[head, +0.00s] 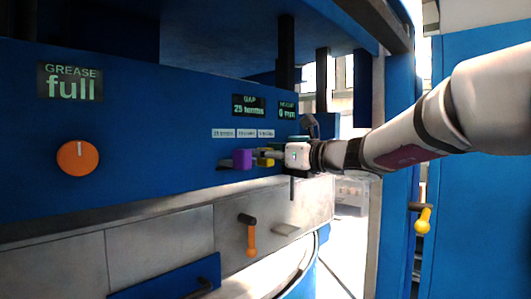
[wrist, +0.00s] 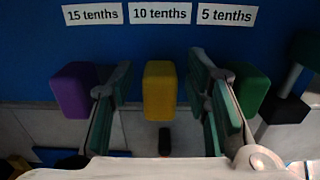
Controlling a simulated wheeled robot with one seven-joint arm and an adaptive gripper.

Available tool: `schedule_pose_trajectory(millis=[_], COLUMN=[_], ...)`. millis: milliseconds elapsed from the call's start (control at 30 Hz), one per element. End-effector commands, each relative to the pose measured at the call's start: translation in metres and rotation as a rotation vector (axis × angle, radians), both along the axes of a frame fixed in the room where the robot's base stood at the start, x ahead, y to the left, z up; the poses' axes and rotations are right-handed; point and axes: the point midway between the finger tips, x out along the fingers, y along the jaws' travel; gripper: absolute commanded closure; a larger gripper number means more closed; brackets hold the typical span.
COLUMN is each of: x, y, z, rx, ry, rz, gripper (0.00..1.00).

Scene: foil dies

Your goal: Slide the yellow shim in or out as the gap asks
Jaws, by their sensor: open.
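The yellow shim (wrist: 160,90) is a block standing out from the blue panel, under the "10 tenths" label (wrist: 160,13). My gripper (wrist: 161,76) is open, with one finger on each side of the yellow shim and a visible space on both sides. In the head view the yellow shim (head: 265,162) shows partly, just left of my gripper (head: 276,156). The gap display (head: 249,105) appears to read 25 tenths.
A purple shim (wrist: 73,90) is outside my left finger under "15 tenths". A green shim (wrist: 251,90) is outside my right finger under "5 tenths". An orange knob (head: 78,158) and an orange-handled lever (head: 251,238) are farther left and below.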

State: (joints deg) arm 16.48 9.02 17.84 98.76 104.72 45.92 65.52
Motion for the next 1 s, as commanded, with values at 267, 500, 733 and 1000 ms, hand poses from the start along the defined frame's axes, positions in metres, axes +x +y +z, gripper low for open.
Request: schedule_pose_trajectory(millis=[267, 500, 733, 1000], x=[0.003, 0.002, 0.003, 0.027], y=[0.003, 0.003, 0.004, 0.027], z=[0.0, 0.0, 0.0, -0.001], rx=[0.0, 0.0, 0.0, 0.0], ry=[0.0, 0.0, 0.0, -0.001], rz=[0.0, 0.0, 0.001, 0.002], gripper=[0.57, 0.95, 1.0, 1.0])
